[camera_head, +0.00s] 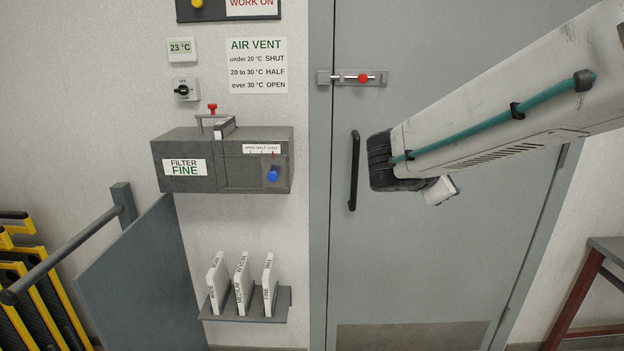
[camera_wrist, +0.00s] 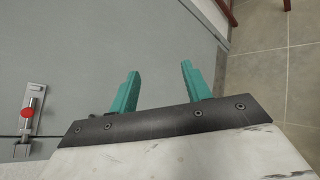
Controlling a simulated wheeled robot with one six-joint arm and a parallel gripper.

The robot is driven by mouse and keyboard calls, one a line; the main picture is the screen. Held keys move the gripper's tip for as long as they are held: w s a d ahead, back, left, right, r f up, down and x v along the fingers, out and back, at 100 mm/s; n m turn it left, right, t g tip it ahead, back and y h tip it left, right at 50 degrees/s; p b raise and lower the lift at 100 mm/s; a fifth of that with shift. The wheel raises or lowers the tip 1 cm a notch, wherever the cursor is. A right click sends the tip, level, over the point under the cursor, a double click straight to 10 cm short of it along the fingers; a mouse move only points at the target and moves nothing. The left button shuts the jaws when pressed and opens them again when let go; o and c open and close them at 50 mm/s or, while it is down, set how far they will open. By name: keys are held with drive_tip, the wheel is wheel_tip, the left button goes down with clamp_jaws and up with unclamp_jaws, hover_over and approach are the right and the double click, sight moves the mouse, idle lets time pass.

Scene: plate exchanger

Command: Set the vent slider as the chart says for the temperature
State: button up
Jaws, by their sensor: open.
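The temperature display (camera_head: 180,48) on the wall reads 23 °C. The air vent chart (camera_head: 257,66) says under 20 °C shut, 20 to 30 °C half, over 30 °C open. The vent slider's blue knob (camera_head: 272,175) is at the right of the grey filter box (camera_head: 184,151), under a scale (camera_head: 262,149) marked open, half, shut from left to right. A red pointer above the knob is at the shut end. My gripper's teal fingers (camera_wrist: 157,86) are apart and empty in the wrist view. In the head view my arm is right of the box, before the door; its fingers are hidden there.
A grey door (camera_head: 440,260) has a bolt with a red knob (camera_head: 363,78) and a black handle (camera_head: 354,170). A rack (camera_head: 250,304) of filters is below the box. A grey panel with a rail (camera_head: 70,255) stands at left. A table (camera_head: 609,247) is at right.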

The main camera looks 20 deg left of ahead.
drive_tip(key=w+a+f+n+t+y, duration=0.15)
drive_tip(key=a+n, duration=0.25)
drive_tip(key=a, duration=0.5)
drive_tip(key=w+a+f+n+t+y, duration=0.1)
drive_tip(key=w+a+n+t+y, duration=0.25)
drive_tip(key=a, duration=0.55)
drive_tip(key=n+t+y, duration=0.1)
drive_tip(key=n+y, duration=0.6)
drive_tip(key=n, duration=0.3)
approach(272, 177)
drive_tip(key=w, duration=0.1)
drive_tip(key=x, duration=0.7)
drive_tip(key=shift+w+a, duration=0.15)
drive_tip(key=shift+a, duration=0.05)
